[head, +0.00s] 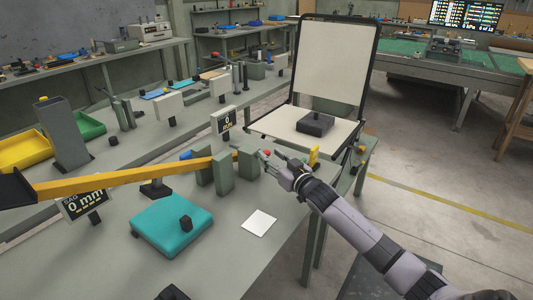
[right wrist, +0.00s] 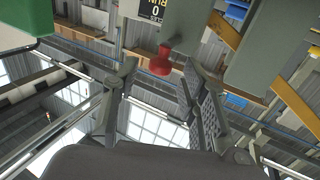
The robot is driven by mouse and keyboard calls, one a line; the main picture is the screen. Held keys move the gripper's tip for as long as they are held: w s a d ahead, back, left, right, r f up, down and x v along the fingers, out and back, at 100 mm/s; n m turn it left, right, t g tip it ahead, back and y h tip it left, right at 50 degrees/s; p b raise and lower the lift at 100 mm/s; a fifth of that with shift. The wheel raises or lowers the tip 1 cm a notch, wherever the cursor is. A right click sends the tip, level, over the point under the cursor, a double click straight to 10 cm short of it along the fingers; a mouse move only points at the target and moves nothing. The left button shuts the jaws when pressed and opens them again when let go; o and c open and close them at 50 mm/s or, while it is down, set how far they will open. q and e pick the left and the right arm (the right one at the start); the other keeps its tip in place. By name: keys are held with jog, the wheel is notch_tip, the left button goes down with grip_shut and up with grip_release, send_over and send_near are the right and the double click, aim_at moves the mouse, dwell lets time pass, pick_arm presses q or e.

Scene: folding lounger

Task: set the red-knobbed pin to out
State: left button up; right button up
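The red-knobbed pin shows in the head view as a small red knob (head: 267,153) beside grey-green upright blocks (head: 224,172). In the right wrist view the red knob (right wrist: 160,62) sticks out below a grey block with a printed label. My right gripper (head: 272,162) is open at the knob, coming in from the right. In the right wrist view its two fingers (right wrist: 160,88) stand apart, with the knob beyond the gap between them. I see no contact. The pin's shaft is mostly hidden. My left gripper is not in view.
A long yellow bar (head: 130,180) runs from the left to the blocks. A folding lounger (head: 335,60) with a black block (head: 315,123) stands behind. A teal cushion (head: 172,225), a white card (head: 259,222) and a "0 mm" sign (head: 85,203) are on the bench.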

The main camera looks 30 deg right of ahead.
aim_at(267, 152)
jog(key=shift+w, duration=1.7)
jog(key=shift+c, duration=0.2)
jog(key=c, duration=0.8)
grip_shut()
jog(key=shift+s+f, duration=0.1)
